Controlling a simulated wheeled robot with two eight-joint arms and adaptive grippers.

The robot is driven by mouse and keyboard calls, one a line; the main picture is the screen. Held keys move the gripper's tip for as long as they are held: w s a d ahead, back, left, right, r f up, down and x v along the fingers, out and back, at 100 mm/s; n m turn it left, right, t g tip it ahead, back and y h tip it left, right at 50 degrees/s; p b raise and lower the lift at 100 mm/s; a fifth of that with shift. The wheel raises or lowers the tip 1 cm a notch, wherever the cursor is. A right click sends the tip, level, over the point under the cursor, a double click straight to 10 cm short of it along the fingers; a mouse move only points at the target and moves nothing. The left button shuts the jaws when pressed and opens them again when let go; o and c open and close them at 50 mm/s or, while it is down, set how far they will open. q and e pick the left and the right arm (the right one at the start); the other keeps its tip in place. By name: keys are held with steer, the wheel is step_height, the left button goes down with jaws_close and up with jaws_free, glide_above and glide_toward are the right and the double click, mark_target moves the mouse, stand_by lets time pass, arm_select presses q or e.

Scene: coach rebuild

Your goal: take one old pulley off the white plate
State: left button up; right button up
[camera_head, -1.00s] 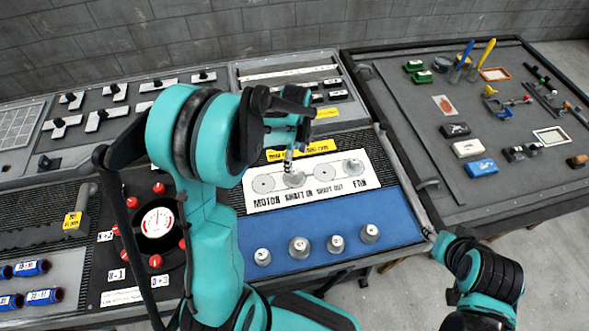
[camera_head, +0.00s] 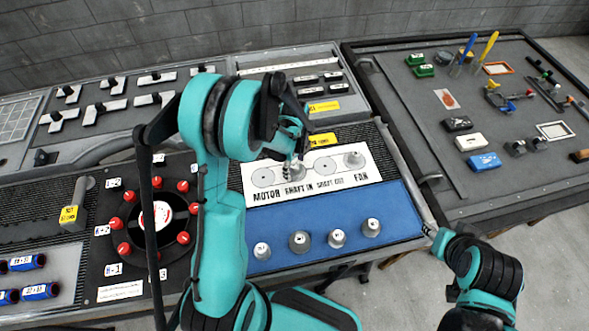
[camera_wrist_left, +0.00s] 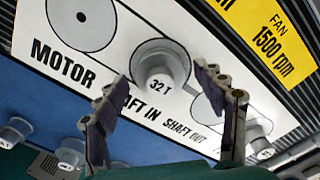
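The white plate (camera_head: 310,177) carries printed circles and the words MOTOR, SHAFT IN, SHAFT OUT and FAN. A grey pulley (camera_head: 297,173) stands at SHAFT IN, partly hidden by my left gripper (camera_head: 293,162). In the left wrist view this pulley (camera_wrist_left: 160,78) is marked 32 T. There my left gripper (camera_wrist_left: 163,75) has its fingers apart on either side of the pulley's image; contact is not visible. Another grey pulley (camera_head: 354,160) stands at FAN. Several grey pulleys (camera_head: 337,238) stand on the blue mat (camera_head: 400,215). My right gripper (camera_head: 432,232) is small at the mat's right edge.
A round dial panel with red knobs (camera_head: 183,238) lies left of my left arm. Yellow labels (camera_head: 322,140) sit behind the plate. A dark board (camera_head: 420,135) with tools and small blocks is at the right.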

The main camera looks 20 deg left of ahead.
arm_select(q)
steer(key=c, duration=1)
steer(key=shift+r, duration=0.1)
